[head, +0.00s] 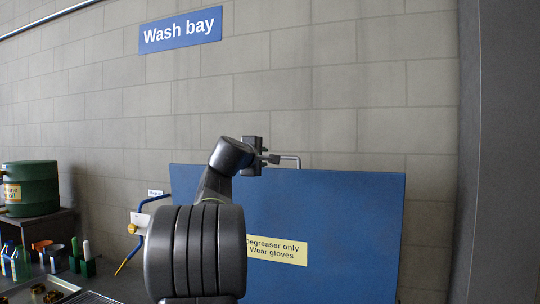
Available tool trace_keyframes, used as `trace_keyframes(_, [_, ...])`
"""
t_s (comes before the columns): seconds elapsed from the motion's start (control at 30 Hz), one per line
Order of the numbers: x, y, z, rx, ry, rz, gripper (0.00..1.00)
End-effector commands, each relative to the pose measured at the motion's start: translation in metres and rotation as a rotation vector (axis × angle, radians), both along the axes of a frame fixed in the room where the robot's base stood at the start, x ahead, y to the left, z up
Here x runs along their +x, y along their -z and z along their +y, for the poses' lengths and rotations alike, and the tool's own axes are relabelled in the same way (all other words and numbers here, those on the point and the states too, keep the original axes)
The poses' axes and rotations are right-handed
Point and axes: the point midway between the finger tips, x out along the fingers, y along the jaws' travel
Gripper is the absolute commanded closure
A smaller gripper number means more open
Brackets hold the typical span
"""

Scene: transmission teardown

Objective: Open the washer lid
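The washer lid (345,220) is a broad blue panel that faces me and stands steeply upright in front of the wall. It bears a yellow label reading "Degreaser only, Wear gloves". A thin grey bar handle (297,158) rises from its top edge. My gripper (271,158) is at the left part of this handle, with its fingers at or touching the bar. The fingers are small and dark, so I cannot tell whether they are shut on it. My arm hides the left part of the lid and label. The washer's basin is not visible.
A green drum (32,188) stands on a dark stand at the left. Several bottles and small tools are below it, with a tray of metal parts (45,290) at the lower left. A grey pillar (507,150) bounds the right.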

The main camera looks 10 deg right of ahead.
Motion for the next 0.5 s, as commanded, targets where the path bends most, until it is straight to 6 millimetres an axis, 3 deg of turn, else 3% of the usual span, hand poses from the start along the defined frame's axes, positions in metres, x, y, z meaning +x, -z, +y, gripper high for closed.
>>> trace_keyframes(0.2, [0.034, 0.001, -0.023, 0.002, 0.001, 0.001, 0.71])
trace_keyframes(0.5, [0.057, 0.006, -0.039, 0.002, 0.000, 0.000, 0.71])
